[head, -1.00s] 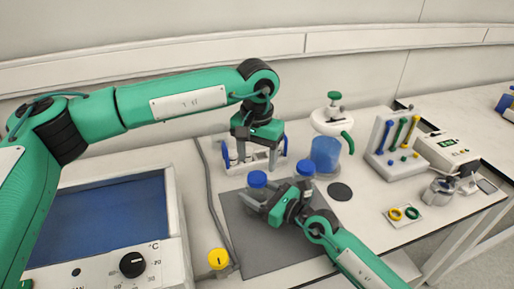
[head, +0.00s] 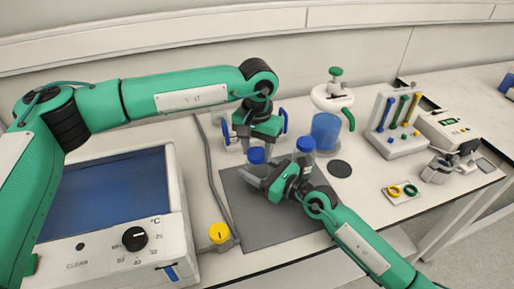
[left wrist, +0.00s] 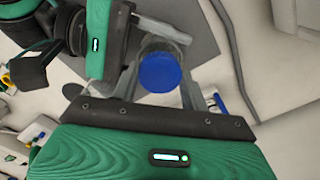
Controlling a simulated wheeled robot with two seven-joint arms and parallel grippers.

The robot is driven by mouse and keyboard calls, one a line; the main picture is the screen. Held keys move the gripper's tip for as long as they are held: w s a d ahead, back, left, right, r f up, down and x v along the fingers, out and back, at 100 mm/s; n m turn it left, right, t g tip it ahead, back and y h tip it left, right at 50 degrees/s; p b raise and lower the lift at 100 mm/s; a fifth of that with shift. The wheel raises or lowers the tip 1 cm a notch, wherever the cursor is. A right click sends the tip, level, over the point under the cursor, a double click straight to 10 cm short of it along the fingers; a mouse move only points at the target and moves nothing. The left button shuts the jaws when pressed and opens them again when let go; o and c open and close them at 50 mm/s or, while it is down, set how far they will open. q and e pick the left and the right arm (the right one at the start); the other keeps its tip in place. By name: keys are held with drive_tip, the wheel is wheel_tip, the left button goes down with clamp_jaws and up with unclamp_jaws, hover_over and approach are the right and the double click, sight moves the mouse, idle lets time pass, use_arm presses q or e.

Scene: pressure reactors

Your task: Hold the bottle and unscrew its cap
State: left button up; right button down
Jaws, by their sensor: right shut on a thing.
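A clear bottle with a blue cap (head: 257,155) stands over the grey mat (head: 262,224). My right gripper (head: 262,178) is shut on this bottle from the side, below the cap. My left gripper (head: 258,147) is above the bottle, pointing down, with its fingers apart on either side of the cap. In the left wrist view the blue cap (left wrist: 160,72) lies between the spread fingers of my left gripper (left wrist: 160,84), with gaps visible beside it. The bottle's lower body is largely hidden by my right gripper.
A second blue-capped bottle (head: 305,146) stands right behind my right gripper. A rack (head: 283,122) is behind my left gripper, and a blue reactor vessel (head: 326,130) stands right of it. A heating bath (head: 110,200) is at the left. The front of the mat is clear.

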use_arm(q)
drive_tip(key=n, duration=2.7)
drive_tip(key=shift+r, duration=0.1)
drive_tip(key=n, duration=2.7)
